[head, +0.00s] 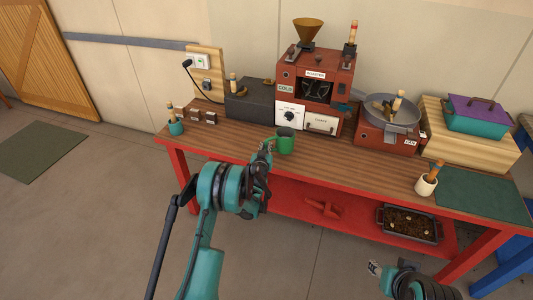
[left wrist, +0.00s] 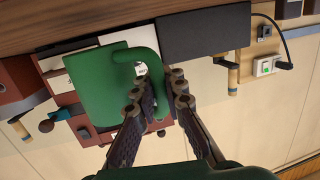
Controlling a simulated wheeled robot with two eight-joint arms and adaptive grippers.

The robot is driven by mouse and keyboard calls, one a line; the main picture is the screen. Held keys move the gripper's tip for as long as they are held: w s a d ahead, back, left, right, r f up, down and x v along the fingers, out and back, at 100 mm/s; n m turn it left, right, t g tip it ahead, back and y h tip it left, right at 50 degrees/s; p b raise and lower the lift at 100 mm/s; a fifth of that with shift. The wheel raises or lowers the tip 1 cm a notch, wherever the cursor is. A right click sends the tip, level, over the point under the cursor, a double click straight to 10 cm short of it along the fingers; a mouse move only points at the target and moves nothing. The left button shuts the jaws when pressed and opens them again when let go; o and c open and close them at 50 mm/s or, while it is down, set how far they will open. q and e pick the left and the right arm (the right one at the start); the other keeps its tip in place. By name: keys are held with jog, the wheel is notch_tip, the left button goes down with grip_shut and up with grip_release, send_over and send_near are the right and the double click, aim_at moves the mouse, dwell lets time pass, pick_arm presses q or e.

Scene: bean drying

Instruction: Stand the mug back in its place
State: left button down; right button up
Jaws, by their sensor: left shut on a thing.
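The green mug (head: 285,144) is near the front edge of the workbench, in front of the roaster, and looks upright in the head view. My left gripper (head: 268,147) is at its left side. In the left wrist view, the mug (left wrist: 100,88) is large and its handle (left wrist: 148,58) reaches between the fingers of my left gripper (left wrist: 158,92), which is shut on it. I cannot tell whether the mug's base touches the bench. My right gripper (head: 376,268) is low at the front right, apart from the mug; its finger opening is unclear.
The bench (head: 235,140) has free room left of the mug. Behind are the red roaster (head: 315,80) and a dark box (head: 250,103).

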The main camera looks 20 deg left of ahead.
pick_arm(q)
notch_tip(320, 180, down, 4)
jog(key=shift+r+b, duration=0.15)
jog(key=shift+b, duration=0.6)
jog(key=shift+r, duration=0.15)
jog(key=c, duration=1.6)
grip_release()
